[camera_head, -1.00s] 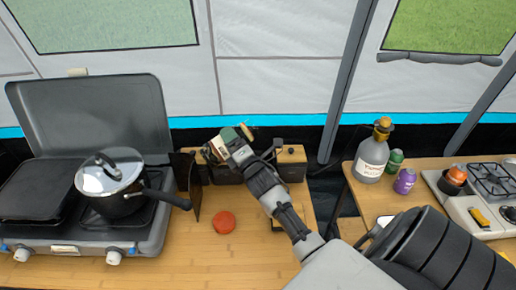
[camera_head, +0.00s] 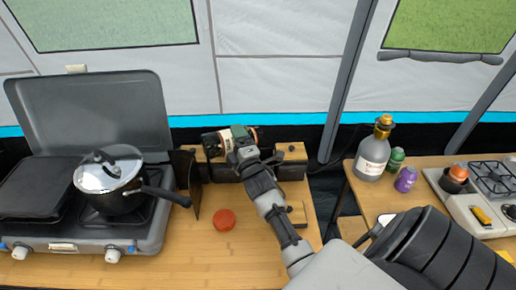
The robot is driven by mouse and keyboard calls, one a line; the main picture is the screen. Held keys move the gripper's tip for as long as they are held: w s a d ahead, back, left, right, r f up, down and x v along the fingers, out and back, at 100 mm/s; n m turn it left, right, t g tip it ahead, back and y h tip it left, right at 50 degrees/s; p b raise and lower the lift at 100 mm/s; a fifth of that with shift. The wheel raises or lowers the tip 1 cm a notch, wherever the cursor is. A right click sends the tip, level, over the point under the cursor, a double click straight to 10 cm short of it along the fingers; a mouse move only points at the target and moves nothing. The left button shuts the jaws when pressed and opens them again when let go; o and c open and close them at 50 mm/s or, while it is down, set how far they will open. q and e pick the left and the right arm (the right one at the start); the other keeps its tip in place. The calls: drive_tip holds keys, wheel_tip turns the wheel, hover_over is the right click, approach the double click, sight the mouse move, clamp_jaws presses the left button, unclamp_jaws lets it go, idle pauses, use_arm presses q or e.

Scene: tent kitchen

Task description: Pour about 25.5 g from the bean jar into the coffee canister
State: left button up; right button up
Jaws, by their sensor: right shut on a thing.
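My right gripper (camera_head: 241,149) is shut on a jar (camera_head: 224,139) with a pale body and a green patch, which I take to be the bean jar. It holds the jar high over the back of the left wooden table. The jar lies nearly on its side, its dark end to the left and an orange-brown end to the right. No beans can be made out. I cannot clearly identify the coffee canister; dark boxes with wooden tops (camera_head: 292,152) stand behind and below the jar, partly hidden by it and by my gripper. My left gripper is not in view.
A round red object (camera_head: 224,220) lies on the wooden table (camera_head: 185,262). A camp stove (camera_head: 92,239) with a lidded pot (camera_head: 118,203) stands at left, beside a dark upright panel (camera_head: 189,180). A bottle (camera_head: 374,153) stands on the right table. The front table area is clear.

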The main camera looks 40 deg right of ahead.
drive_tip(key=shift+d+r+m+p, duration=0.15)
drive_tip(key=shift+r+m+p, duration=0.25)
drive_tip(key=shift+r, duration=0.1)
drive_tip(key=shift+s+h, duration=0.25)
drive_tip(key=shift+h, duration=0.15)
drive_tip(key=shift+s+r, duration=0.1)
drive_tip(key=shift+s, duration=0.05)
drive_tip(key=shift+w+d+m, duration=0.1)
drive_tip(key=shift+w+m, duration=0.2)
drive_tip(key=shift+w, duration=0.05)
drive_tip(key=shift+s+r, duration=0.1)
drive_tip(key=shift+s, duration=0.25)
drive_tip(key=shift+w, duration=0.2)
drive_tip(key=shift+m, duration=0.3)
